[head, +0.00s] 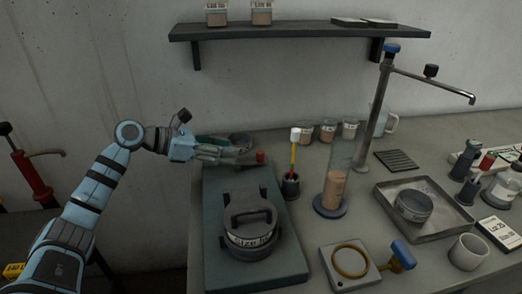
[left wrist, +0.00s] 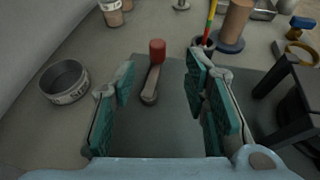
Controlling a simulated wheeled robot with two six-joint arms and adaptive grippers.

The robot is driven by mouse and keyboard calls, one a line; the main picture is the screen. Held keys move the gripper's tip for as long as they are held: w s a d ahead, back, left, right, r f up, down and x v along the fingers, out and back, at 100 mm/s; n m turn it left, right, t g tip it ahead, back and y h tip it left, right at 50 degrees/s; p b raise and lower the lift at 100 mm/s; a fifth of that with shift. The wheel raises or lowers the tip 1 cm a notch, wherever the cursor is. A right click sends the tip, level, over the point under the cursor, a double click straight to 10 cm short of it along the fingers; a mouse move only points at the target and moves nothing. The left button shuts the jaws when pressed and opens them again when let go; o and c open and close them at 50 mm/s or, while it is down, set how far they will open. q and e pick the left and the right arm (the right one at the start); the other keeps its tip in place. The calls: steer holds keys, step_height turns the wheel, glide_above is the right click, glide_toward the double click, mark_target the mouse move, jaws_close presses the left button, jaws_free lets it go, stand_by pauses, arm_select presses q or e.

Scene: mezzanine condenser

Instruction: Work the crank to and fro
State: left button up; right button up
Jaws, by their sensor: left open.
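The crank shows in the left wrist view as a short grey arm (left wrist: 150,88) with an upright red knob (left wrist: 157,50) at its far end. In the head view the red knob (head: 261,157) stands just beyond my left fingertips. The crank is on the back part of the dark green base plate (head: 222,197). My left gripper (head: 236,155) is open and empty, with its green-padded fingers (left wrist: 160,78) apart on either side of the crank's line. The knob lies ahead of the tips; I see no contact. My right gripper is not in view.
A lidded round device with a handle (head: 249,222) sits on the plate's front. A round sieve (left wrist: 64,82) lies left of the crank in the wrist view. A holder with a brush (head: 291,186) and a clear cylinder (head: 341,160) stand to the right. A shelf (head: 300,33) hangs above.

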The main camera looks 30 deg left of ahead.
mark_target(261, 151)
arm_select(q)
steer(key=x, duration=1)
steer(key=shift+w+f, duration=0.2)
steer(key=shift+w, duration=0.05)
steer(key=shift+w+d+f, duration=0.1)
steer(key=shift+w+d, duration=0.1)
steer(key=shift+w+f, duration=0.1)
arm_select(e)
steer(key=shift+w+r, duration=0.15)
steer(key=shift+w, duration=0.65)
arm_select(q)
jaws_close()
